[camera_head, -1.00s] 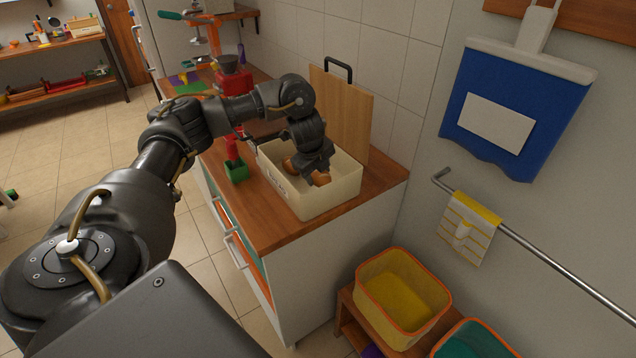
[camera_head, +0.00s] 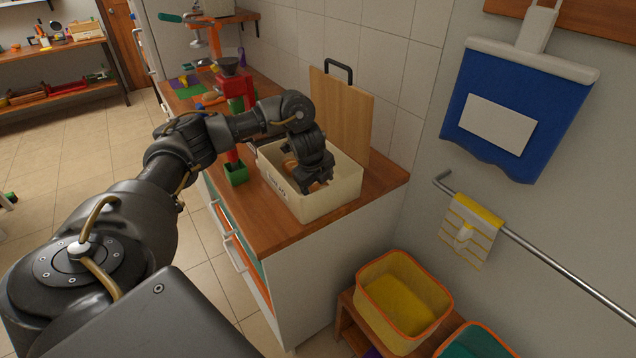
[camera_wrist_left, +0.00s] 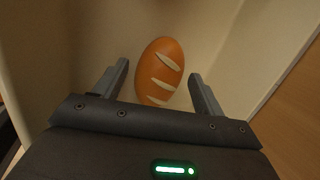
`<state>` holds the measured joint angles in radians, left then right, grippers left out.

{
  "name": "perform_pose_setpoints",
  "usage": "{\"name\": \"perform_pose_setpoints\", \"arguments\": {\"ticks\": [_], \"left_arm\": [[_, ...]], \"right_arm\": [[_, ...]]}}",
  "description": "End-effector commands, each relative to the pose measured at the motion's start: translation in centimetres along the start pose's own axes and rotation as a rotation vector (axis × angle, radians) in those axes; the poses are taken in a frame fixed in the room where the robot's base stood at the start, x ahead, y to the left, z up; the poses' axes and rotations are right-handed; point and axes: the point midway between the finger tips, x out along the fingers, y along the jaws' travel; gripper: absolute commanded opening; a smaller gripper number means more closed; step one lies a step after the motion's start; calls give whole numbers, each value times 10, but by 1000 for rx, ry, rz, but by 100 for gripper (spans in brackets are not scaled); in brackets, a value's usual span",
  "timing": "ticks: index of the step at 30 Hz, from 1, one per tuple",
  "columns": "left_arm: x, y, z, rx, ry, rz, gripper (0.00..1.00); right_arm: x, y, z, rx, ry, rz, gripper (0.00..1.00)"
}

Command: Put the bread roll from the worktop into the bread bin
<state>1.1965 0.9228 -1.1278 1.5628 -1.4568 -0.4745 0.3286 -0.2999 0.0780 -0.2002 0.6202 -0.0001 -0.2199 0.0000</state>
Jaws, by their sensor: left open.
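The bread bin (camera_head: 318,205) is an open cream box with a lettered front, standing on the worktop. My left gripper (camera_head: 318,184) is inside its opening, pointing down. In the left wrist view the bread roll (camera_wrist_left: 160,72), orange-brown with pale slashes, lies inside the cream-walled bin. My left gripper (camera_wrist_left: 159,75) is open there, its fingers on either side of the roll in the picture and apart from it. In the head view my gripper and wrist hide much of the bin's inside, and I cannot make out the roll clearly.
A wooden lid with a black handle (camera_head: 341,115) stands upright behind the bin. A red and green appliance (camera_head: 236,90) stands to the left on the worktop (camera_head: 272,238). A yellow basket (camera_head: 402,300) sits low at the front right.

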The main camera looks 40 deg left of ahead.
Motion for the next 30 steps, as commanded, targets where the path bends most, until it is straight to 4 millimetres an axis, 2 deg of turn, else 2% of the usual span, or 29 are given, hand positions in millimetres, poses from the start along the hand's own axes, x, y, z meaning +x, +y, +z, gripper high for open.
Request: {"name": "perform_pose_setpoints", "arguments": {"ticks": [5,12,18,24,30], "left_arm": [[-15,-2,1,2,-1,-2,70],[-66,-3,2,4,-3,-6,70],[-102,-2,1,2,-2,-3,70],[-118,-1,0,1,-1,-1,70],[-121,0,0,0,0,0,70]], "right_arm": [[-7,0,-1,0,0,0,36],[-28,1,-2,0,0,1,36],[-39,3,-3,-1,-1,2,36],[-43,4,-3,-1,-1,4,36],[-43,4,-3,-1,-1,4,36]]}}
